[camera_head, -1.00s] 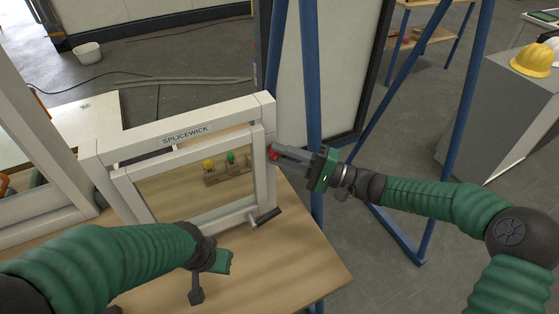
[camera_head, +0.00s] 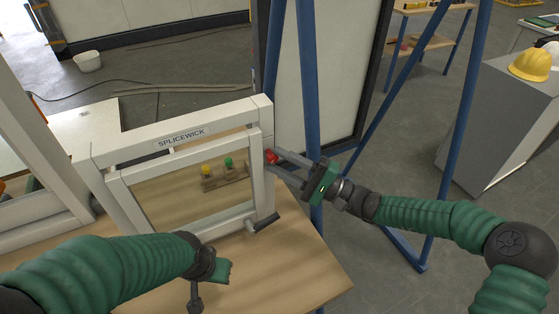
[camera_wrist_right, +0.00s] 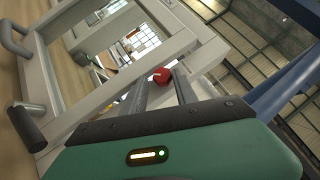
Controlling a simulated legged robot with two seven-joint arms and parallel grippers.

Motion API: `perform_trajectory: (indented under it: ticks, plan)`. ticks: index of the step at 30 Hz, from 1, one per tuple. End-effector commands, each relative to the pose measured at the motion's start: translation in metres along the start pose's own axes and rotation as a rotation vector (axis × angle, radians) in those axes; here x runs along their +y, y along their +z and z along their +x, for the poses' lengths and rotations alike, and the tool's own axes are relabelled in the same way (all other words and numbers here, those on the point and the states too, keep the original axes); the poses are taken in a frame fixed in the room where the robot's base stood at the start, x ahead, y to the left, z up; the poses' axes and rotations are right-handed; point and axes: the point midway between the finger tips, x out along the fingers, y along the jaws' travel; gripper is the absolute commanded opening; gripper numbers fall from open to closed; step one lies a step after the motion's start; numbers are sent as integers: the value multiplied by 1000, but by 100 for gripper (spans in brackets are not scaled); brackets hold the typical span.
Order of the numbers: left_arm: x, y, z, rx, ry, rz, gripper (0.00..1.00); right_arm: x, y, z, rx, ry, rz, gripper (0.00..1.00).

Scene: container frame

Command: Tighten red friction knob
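The red friction knob (camera_head: 271,156) sits on the right upright of the white frame (camera_head: 262,185) marked SPLICEWICK. My right gripper (camera_head: 273,159) comes in from the right with its two grey fingers spread apart. In the right wrist view the knob (camera_wrist_right: 161,76) shows a pale mark on its face and lies at the fingertips (camera_wrist_right: 160,82), between their lines. A gap to each finger seems to show there; I cannot tell whether either finger touches it. My left gripper (camera_head: 218,272) is low in front of the frame, and its fingers are not clearly seen.
The frame stands on a wooden table (camera_head: 290,265). A small block with yellow and green knobs (camera_head: 224,178) shows through the frame's opening. A grey handle (camera_head: 262,221) sticks out at its lower right corner. Blue posts (camera_head: 311,110) stand just behind the right arm.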

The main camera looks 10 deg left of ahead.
Motion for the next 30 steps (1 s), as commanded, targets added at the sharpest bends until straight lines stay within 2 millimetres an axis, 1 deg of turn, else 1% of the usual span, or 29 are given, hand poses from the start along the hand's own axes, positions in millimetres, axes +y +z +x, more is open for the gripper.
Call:
perform_trajectory:
  ticks: [1,3,4,12,14,16,20,27,30]
  plan:
    - [0,0,1,0,0,0,0,2,-1,-1,3,2,2,38]
    - [0,0,1,0,0,0,0,1,0,0,1,1,1,47]
    - [0,0,1,0,0,0,0,1,0,0,1,0,0,48]
    - [0,0,0,0,0,0,0,-2,2,1,-3,-4,-1,48]
    - [0,0,0,0,0,0,0,-2,2,-2,-2,-4,-2,48]
    - [0,0,1,0,0,0,0,-1,1,-11,0,-4,-1,48]
    - [0,1,3,0,0,0,0,-1,-1,-42,2,-5,0,48]
    - [0,2,7,0,0,0,0,0,-1,-114,3,-6,0,48]
    - [0,2,8,0,0,0,0,0,-2,-139,3,-6,0,48]
